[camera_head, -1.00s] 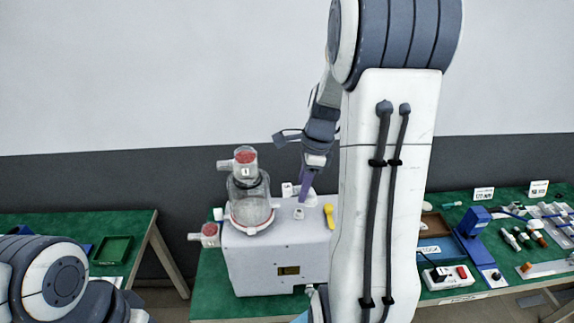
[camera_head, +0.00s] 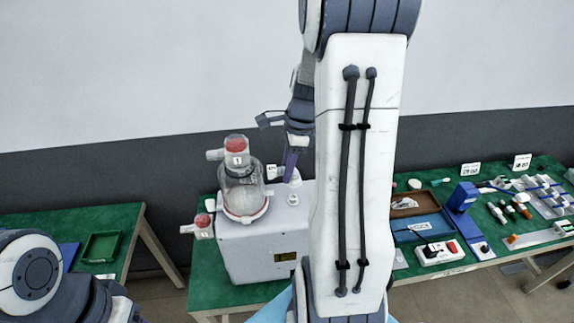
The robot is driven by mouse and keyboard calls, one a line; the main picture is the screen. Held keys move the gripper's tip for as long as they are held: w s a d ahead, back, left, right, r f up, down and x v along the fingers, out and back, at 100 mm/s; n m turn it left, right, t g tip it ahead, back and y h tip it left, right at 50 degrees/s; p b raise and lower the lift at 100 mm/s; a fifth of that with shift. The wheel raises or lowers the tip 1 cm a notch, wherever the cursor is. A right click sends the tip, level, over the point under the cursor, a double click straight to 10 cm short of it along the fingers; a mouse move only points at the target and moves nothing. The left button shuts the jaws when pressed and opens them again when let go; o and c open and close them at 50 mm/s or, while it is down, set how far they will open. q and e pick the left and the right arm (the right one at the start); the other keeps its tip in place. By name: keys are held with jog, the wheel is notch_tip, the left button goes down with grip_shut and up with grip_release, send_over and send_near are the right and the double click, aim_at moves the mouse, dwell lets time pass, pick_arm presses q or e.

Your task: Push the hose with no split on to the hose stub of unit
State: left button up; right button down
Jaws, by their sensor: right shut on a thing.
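The unit is a pale grey box (camera_head: 250,247) on a green table, with a clear canister (camera_head: 242,190) upright on its left top. White fittings with red faces (camera_head: 235,145), marked 1, sit on and beside the canister. My right gripper (camera_head: 297,147) is above the back of the box, right of the canister. It is shut on a narrow purple piece (camera_head: 290,164) pointing down; I cannot tell if this is the hose or whether it has a split. A small white fitting (camera_head: 272,171) is beside it. My left gripper is out of view; only my left arm shows.
My right arm hides the right end of the box. To the right are a blue tray (camera_head: 420,228), a brown tray (camera_head: 405,204), a white power strip (camera_head: 440,252) and several small parts. At the left, a second table carries a green tray (camera_head: 101,247).

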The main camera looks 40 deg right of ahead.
notch_tip(320, 180, down, 5)
jog(key=shift+r+b, duration=0.2)
jog(key=shift+b, duration=1.05)
jog(key=shift+f, duration=0.4)
jog(key=shift+p, duration=0.4)
jog(key=shift+f+b, duration=0.45)
jog(key=shift+f, duration=0.6)
dwell(0.6)
jog(key=c, duration=0.5)
grip_release()
